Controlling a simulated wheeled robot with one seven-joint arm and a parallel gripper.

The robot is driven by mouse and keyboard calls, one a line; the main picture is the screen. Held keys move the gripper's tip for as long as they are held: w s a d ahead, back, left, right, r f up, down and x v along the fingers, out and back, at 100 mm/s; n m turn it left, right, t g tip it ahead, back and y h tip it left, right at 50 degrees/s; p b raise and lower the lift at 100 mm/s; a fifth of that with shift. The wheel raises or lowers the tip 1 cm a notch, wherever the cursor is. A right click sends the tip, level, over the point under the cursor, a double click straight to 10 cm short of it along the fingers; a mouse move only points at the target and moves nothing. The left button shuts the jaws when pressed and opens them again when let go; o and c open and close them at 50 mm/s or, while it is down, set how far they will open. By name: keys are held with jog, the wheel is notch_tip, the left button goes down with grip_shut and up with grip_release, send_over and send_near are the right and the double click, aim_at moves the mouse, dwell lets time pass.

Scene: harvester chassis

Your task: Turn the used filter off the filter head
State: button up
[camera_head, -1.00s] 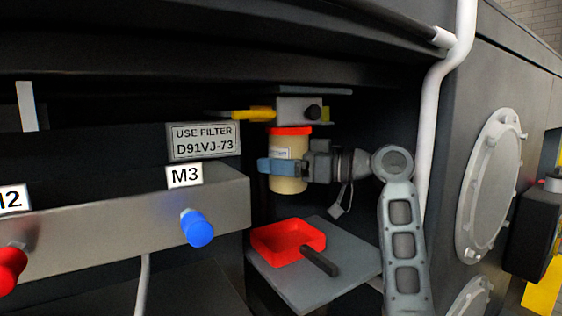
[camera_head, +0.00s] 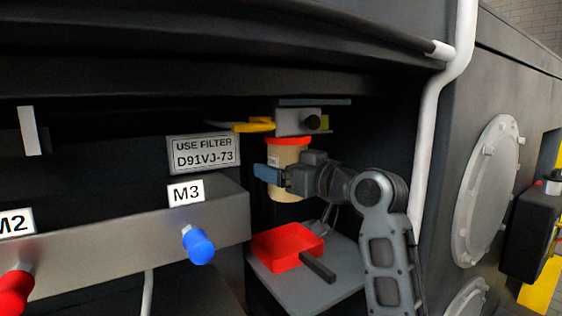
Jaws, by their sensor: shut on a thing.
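The used filter (camera_head: 284,153) is a cream canister with an orange-red top band. It stands upright under the grey filter head (camera_head: 296,121); a thin dark line shows between the band and the head, and I cannot tell whether they touch. My gripper (camera_head: 277,180) is shut around the filter's lower half, coming from the right. Its blue finger shows at the filter's left front. The far finger and part of the filter's right side are hidden behind the gripper body.
A red tray (camera_head: 287,262) with a dark handle sits on a grey shelf (camera_head: 309,296) below the filter. A yellow lever (camera_head: 254,126) sticks out left of the head. A sign reads "USE FILTER D91VJ-73" (camera_head: 204,155). A white pipe (camera_head: 430,120) runs down at the right.

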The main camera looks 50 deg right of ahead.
jog(key=m+h+p, duration=0.1)
jog(key=h, duration=0.1)
jog(key=shift+r+m+g+h, duration=0.15)
jog(key=shift+m+g+h, duration=0.15)
jog(key=shift+m+h, duration=0.4)
jog(key=shift+h, duration=0.1)
jog(key=shift+s+d+m+g+h, duration=0.15)
jog(key=shift+m+g+h, duration=0.65)
jog(key=shift+h, duration=0.5)
jog(key=shift+w+d+m+g+h, duration=0.15)
jog(key=shift+m+g+h, duration=0.35)
jog(key=shift+m+h, duration=0.65)
jog(key=shift+s, duration=0.1)
jog(key=o, duration=1.3)
jog(key=shift+f, duration=0.2)
jog(key=shift+n, duration=0.35)
